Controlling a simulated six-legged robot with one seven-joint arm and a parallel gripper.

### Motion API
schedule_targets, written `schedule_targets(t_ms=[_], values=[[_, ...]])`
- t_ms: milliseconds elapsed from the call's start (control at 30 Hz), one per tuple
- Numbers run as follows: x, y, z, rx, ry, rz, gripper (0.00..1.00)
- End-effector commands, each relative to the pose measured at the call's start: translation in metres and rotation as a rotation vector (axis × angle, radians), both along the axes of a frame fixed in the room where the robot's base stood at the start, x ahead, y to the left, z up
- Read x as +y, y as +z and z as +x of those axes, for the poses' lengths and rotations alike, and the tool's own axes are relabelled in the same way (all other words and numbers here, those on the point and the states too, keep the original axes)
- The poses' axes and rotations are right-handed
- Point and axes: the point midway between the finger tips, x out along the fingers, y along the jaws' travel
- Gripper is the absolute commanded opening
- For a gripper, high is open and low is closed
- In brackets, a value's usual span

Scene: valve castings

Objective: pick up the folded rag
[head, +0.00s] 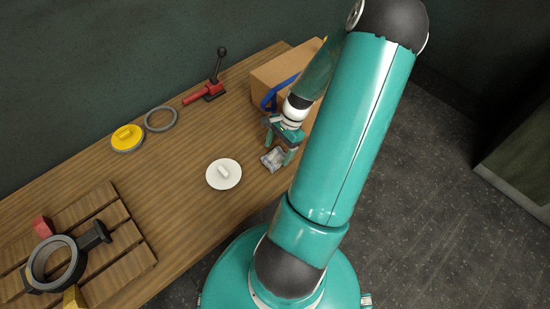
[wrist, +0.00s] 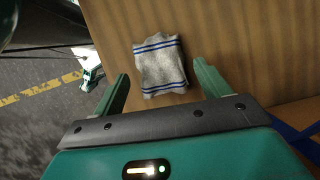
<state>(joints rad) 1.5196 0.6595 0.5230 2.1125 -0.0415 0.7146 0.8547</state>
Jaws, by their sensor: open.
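The folded rag (wrist: 161,68) is grey-white with blue stripes along two edges. It lies flat on the wooden bench top, and in the head view it is a small grey patch (head: 272,159) near the bench's front edge. My gripper (wrist: 160,78) is open above the rag. In the wrist view the rag lies between and a little beyond the two green fingers, with a gap on each side. In the head view my gripper (head: 279,145) points down at the rag. How high the fingertips are above it I cannot tell.
A cardboard box (head: 277,73) with a blue strap (head: 280,93) stands close behind my gripper. A white disc (head: 223,174) lies left of the rag. A red toggle clamp (head: 207,93), grey ring (head: 160,118), yellow disc (head: 127,138) and slatted pallet (head: 110,208) with a casting are farther off.

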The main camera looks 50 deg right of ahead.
Motion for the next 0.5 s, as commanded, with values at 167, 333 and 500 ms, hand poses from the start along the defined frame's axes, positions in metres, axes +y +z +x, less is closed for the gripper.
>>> schedule_targets(t_ms=[167, 333, 500], values=[[0.008, -0.018, 0.002, 0.0, 0.0, 0.002, 0.75], [0.008, -0.019, 0.002, 0.0, 0.0, 0.0, 0.75], [0.008, -0.019, 0.002, 0.001, 0.0, 0.0, 0.54]])
